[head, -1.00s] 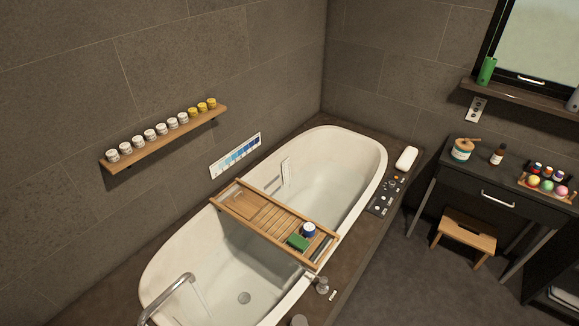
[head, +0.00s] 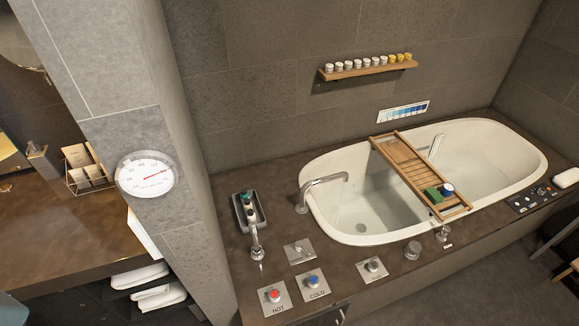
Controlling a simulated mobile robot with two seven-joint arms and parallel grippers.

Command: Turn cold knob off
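The cold knob (head: 314,281) has a blue top and sits on a square metal plate marked COLD, on the dark deck in front of the bathtub. The hot knob (head: 274,295), with a red top on a plate marked HOT, is just left of it. How far the cold knob is turned cannot be told. The tub's curved spout (head: 325,184) reaches over its left end; no clear stream of water shows. Neither of my grippers is in the head view.
The bathtub (head: 345,237) holds a wooden tray (head: 394,157) across it. Another metal knob (head: 374,265), a hand shower (head: 257,240) and a dark caddy (head: 240,213) stand on the deck. A wall pillar with a round dial (head: 147,175) rises at left, beside a brown counter (head: 40,230).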

